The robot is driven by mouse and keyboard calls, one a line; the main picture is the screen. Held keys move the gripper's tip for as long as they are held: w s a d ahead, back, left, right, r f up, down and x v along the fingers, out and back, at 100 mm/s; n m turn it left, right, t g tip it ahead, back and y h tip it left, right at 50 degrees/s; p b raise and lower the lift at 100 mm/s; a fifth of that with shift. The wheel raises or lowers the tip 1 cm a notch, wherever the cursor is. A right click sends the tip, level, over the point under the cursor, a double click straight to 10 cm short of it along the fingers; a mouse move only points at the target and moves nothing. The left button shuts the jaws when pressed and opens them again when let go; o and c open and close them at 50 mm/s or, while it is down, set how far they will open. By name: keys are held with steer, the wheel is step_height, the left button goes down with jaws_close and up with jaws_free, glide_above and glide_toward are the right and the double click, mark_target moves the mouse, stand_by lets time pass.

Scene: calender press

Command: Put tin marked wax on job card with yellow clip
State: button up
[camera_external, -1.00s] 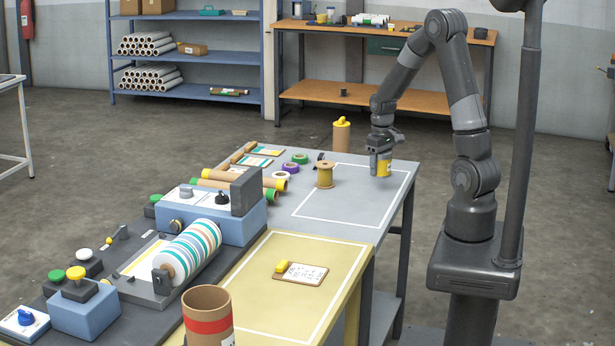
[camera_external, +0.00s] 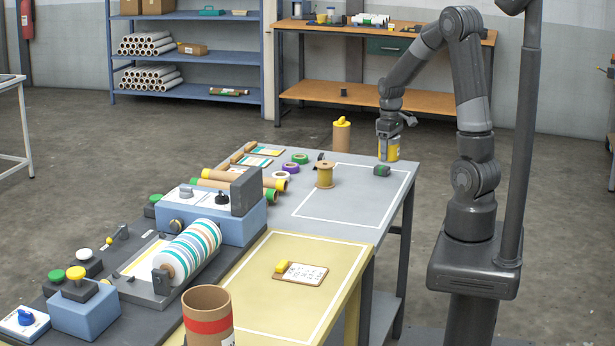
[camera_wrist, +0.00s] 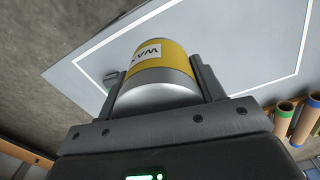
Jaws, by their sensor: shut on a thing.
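The tin marked wax is a yellow tin with a white label; it shows in the external view (camera_external: 388,151) and in the wrist view (camera_wrist: 166,60), where the label letters read partly upside down. My gripper (camera_external: 388,140) is shut on the tin, with one finger on each side of it in the wrist view (camera_wrist: 160,85). The tin appears held above the far right part of the grey table. The job card with the yellow clip (camera_external: 305,274) lies flat on the yellow table section, nearer the camera, inside a white outline. Nothing lies on its white face.
A calender press with a striped roller (camera_external: 190,250) is at left. A cardboard tube with a red band (camera_external: 207,318) stands at the front. The yellow surface around the card is clear.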

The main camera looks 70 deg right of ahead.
steer(key=w+a+n, duration=0.6)
steer(key=w+a, duration=0.3)
steer(key=a, duration=0.5)
steer(key=n, duration=1.2)
glide_above(312, 275)
steer(key=d, duration=0.1)
step_height(312, 275, down, 4)
steer(key=shift+f, duration=0.1)
steer(key=shift+a+f, duration=0.3)
steer(key=shift+a, duration=0.1)
steer(key=shift+f, duration=1.9)
